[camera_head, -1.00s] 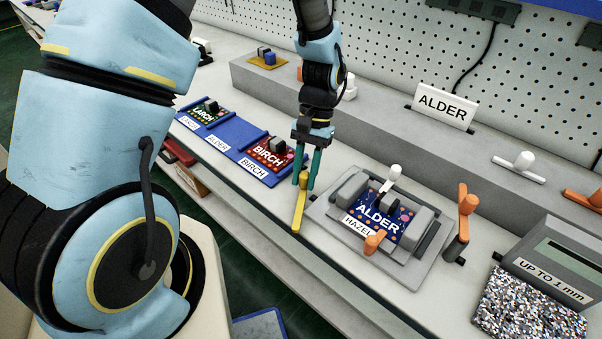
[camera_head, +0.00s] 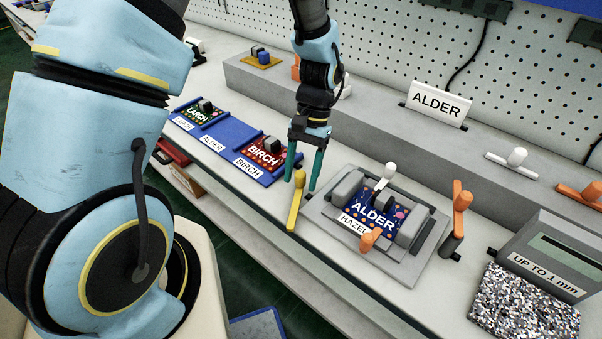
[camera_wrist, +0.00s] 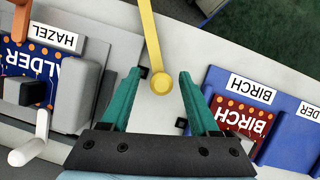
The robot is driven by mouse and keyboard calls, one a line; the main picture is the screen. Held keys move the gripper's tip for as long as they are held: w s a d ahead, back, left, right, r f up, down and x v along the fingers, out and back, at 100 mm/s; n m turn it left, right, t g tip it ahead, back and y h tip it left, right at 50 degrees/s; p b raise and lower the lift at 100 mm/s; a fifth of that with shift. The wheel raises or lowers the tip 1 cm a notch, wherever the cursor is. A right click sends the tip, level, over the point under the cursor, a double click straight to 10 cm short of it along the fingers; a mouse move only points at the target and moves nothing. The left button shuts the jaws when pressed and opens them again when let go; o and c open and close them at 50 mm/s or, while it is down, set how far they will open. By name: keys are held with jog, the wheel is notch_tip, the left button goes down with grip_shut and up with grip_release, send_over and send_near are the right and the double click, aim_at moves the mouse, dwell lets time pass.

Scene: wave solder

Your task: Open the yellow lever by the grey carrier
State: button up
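The yellow lever (camera_head: 294,211) stands just left of the grey carrier (camera_head: 408,268), which holds a blue ALDER board (camera_head: 374,215) and bears a HAZEL label. My gripper (camera_head: 301,186) points down over the lever's knobbed end, with its teal fingers apart. In the wrist view, the lever's round knob (camera_wrist: 161,83) lies between the open fingers (camera_wrist: 158,76), with a gap visible on both sides. The lever's bar runs away from the knob toward the counter's front edge.
A blue rack (camera_head: 222,146) with LARCH and BIRCH boards lies to the left. Orange levers (camera_head: 461,205) and a white lever (camera_head: 391,171) stand around the carrier. A grey UP TO 1 mm box (camera_head: 550,262) is at right. A raised grey ledge (camera_head: 350,125) runs behind.

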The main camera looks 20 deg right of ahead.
jog(key=b+v, duration=0.2)
jog(key=v, duration=0.8)
jog(key=shift+r, duration=0.35)
jog(key=shift+w+d, duration=0.1)
jog(key=shift+d, duration=0.05)
jog(key=w+a+r+n+t+h, duration=0.1)
jog(key=a+n, duration=0.3)
jog(key=a, duration=0.9)
jog(key=w+a+r+n+t+h, duration=0.2)
jog(key=w+a+n+t, duration=0.1)
jog(key=a, duration=1.1)
jog(key=shift+a+r+n+t, duration=0.15)
jog(key=shift+a+n+t, duration=0.15)
jog(key=shift+n, duration=0.3)
